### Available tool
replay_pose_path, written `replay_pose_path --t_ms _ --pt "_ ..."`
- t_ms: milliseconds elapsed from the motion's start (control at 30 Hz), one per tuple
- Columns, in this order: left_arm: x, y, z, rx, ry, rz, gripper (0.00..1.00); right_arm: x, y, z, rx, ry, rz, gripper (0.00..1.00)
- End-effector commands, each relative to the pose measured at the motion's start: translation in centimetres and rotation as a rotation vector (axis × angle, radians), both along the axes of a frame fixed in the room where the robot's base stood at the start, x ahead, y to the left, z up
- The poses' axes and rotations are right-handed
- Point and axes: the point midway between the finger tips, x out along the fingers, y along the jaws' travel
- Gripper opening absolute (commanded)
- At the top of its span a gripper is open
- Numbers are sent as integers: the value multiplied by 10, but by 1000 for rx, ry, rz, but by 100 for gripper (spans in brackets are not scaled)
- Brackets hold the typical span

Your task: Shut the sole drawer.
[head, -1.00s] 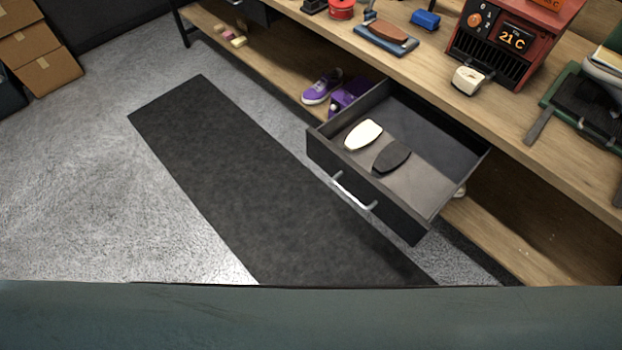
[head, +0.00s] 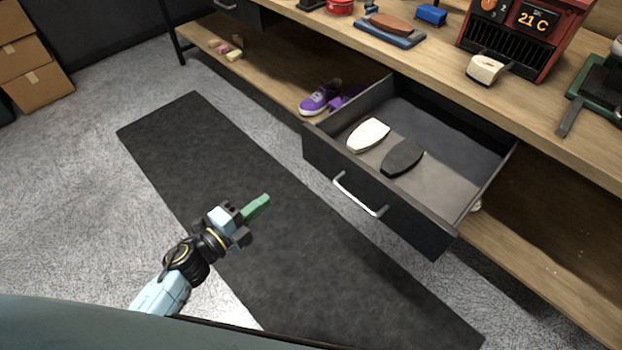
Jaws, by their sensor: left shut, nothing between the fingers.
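The sole drawer (head: 377,203) is dark and stands pulled out from under the workbench, with a silver bar handle (head: 357,196) on its front. Inside lie a cream sole (head: 369,135) and a dark sole (head: 403,158), side by side. My left gripper (head: 260,203), with green fingertips, is shut and empty. It is to the left of the drawer front and apart from the handle, seen over the dark mat. My right gripper is not in view.
The workbench (head: 450,70) holds a red heater (head: 520,35), a brush (head: 485,69) and a blue block (head: 431,15). Purple sneakers (head: 320,98) stand on the lower shelf. A dark mat (head: 200,140) lies on the floor before the drawer. Cardboard boxes (head: 35,60) stand far left.

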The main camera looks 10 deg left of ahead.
Motion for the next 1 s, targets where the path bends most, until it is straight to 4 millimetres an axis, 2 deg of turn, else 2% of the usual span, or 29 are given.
replay_pose_path --t_ms 100,233,367,700,1000 --pt "1 -10 17 69 -104 -68 0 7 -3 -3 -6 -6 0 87" --pt "7 -17 25 91 -137 -88 0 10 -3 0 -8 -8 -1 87" --pt "23 -28 26 91 -137 -87 0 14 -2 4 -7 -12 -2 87" --pt "81 -71 25 86 -133 -85 0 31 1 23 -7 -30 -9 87" --pt "111 -92 24 89 -129 -84 0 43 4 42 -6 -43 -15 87"
